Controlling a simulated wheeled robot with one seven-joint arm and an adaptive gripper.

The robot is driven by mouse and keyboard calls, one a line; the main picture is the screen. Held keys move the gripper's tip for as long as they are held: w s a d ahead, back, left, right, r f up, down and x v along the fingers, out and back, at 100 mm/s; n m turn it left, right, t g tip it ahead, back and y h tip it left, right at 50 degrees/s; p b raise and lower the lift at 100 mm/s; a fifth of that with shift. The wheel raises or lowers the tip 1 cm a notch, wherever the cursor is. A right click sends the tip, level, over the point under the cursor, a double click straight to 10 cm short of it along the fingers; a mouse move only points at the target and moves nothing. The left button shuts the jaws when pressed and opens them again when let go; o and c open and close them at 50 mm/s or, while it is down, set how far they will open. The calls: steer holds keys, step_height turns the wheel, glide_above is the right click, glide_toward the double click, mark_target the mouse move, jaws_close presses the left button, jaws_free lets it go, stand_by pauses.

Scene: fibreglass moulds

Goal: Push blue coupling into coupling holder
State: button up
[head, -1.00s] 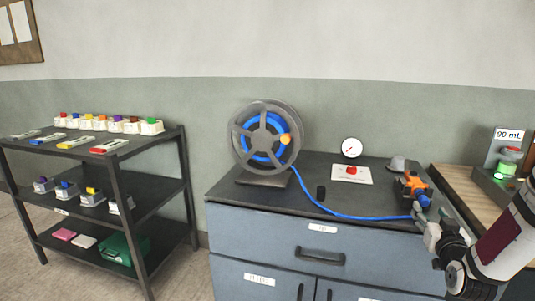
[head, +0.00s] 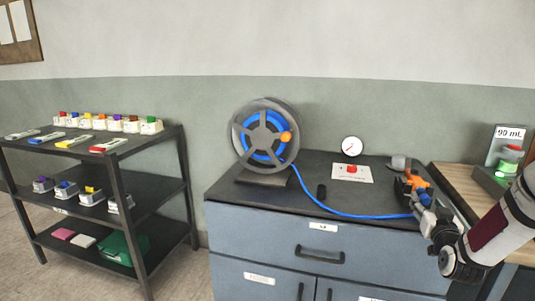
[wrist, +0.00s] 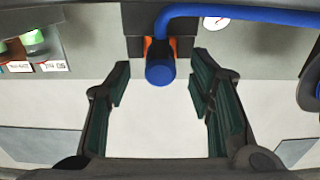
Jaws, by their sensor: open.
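The blue coupling (wrist: 160,70) is at the end of the blue hose (wrist: 235,13). In the wrist view its round end faces me, in front of the orange part of the coupling holder (wrist: 147,47). I cannot tell how deep it sits in the holder. My gripper (wrist: 161,85) is open, with one dark finger on each side of the coupling and visible gaps between. In the head view the coupling (head: 424,199) is at the orange and dark holder (head: 415,182) on the right of the cabinet top, and my gripper (head: 428,215) is close in front, partly hiding it.
The hose runs along the cabinet top (head: 260,208) from a reel (head: 263,135). A wooden bench (head: 466,190) adjoins at right; a shelf rack (head: 117,205) stands left.

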mark_target(426, 202)
steer(key=shift+b+x, duration=0.8)
steer(key=shift+x, duration=1.05)
steer(key=shift+b, duration=0.5)
jaws_close()
steer(key=shift+s, duration=0.2)
steer(key=shift+v, duration=2.8)
steer(key=shift+a, duration=0.1)
